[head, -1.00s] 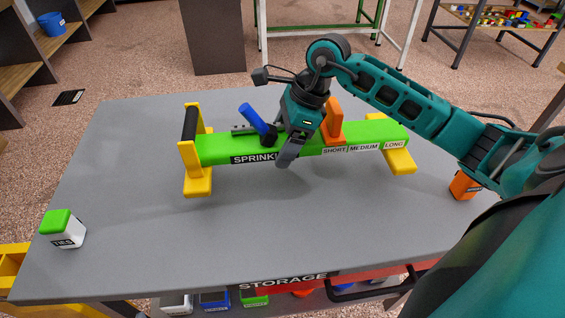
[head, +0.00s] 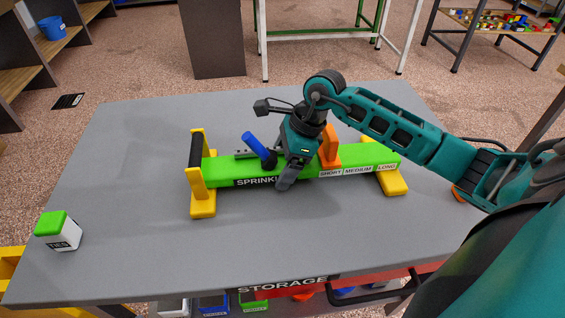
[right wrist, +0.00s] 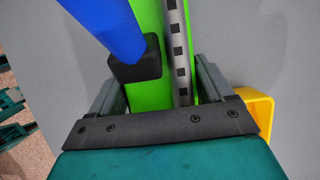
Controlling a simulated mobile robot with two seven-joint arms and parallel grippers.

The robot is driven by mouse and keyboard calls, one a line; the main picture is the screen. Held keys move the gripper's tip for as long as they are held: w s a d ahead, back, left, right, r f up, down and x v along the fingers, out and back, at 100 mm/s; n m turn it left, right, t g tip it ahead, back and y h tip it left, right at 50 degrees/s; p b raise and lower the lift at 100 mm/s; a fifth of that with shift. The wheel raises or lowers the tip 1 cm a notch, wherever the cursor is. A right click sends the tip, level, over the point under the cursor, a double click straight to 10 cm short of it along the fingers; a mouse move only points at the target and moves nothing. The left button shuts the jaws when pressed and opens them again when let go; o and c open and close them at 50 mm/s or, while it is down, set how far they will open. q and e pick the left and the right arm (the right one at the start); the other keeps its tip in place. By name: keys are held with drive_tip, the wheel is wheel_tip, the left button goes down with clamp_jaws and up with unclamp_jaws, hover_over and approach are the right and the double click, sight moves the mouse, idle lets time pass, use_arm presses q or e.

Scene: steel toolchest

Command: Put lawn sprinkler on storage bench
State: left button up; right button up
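The lawn sprinkler (head: 225,172) has a green bar, yellow feet, a blue handle and an orange block. It lies across the middle of the grey storage bench (head: 150,250), upright on its feet, which appear to rest on the top. My right gripper (head: 285,186) reaches down over the sprinkler's middle. In the right wrist view its fingers (right wrist: 158,90) lie along both sides of the green bar (right wrist: 150,20), close against it, so it looks shut on it. The fingertips are partly hidden there. My left gripper is not in view.
A small white box with a green lid (head: 58,231) stands at the bench's front left. An orange object (head: 458,195) is mostly hidden behind my right arm at the right. A red drawer with a label (head: 282,285) is below the front edge. The bench's front middle is clear.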

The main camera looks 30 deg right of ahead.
drive_tip(key=o, duration=0.3)
drive_tip(key=shift+r, duration=0.25)
drive_tip(key=p+v, duration=0.1)
drive_tip(key=v, duration=1.1)
drive_tip(key=shift+p, duration=0.3)
drive_tip(key=shift+f, duration=0.15)
